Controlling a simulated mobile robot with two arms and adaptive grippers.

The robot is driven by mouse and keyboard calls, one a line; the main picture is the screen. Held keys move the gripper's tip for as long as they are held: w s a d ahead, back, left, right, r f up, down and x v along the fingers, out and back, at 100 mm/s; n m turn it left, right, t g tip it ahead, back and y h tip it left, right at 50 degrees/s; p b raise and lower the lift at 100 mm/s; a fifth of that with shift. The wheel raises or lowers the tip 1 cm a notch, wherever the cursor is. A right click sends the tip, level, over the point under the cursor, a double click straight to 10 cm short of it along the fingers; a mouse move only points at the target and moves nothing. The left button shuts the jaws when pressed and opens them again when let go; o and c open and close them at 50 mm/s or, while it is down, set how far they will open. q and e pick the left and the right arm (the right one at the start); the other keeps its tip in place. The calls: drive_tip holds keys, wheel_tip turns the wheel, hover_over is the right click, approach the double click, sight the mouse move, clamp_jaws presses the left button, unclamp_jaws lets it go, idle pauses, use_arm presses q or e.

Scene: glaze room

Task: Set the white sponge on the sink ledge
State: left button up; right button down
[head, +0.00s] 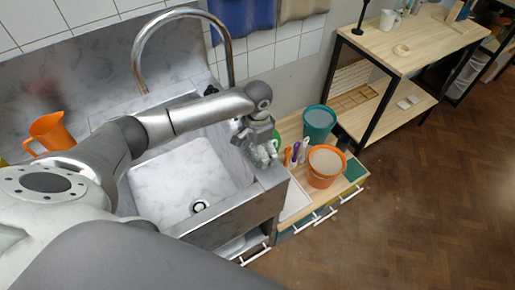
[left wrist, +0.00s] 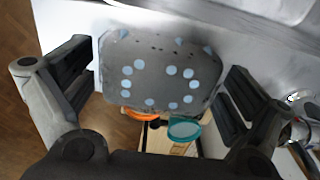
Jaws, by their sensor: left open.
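In the left wrist view, a rounded slab (left wrist: 160,72), grey in shade with pale blue spots, lies between my finger pads; I take it to be the white sponge. My left gripper (left wrist: 158,92) is open, with a finger on either side of it and gaps between. In the head view my left gripper (head: 264,148) points down at the right end of the sink. The pale sink ledge (head: 267,172) runs along that end. I cannot tell whether the slab rests on it or overhangs its edge. The slab is not clear in the head view. My right gripper is not in view.
The basin (head: 185,180) is empty, with a curved tap (head: 226,50) behind it. An orange jug (head: 52,132) stands at left. Right of the sink, a wooden top holds a teal pot (head: 319,122), an orange pot (head: 325,166) and upright tools (head: 297,153).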

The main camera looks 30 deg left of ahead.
use_arm(q)
wheel_tip(320, 180, up, 12)
drive_tip(key=b, duration=0.1)
drive_tip(key=shift+r+b, duration=0.15)
drive_tip(key=shift+b, duration=0.25)
idle(0.6)
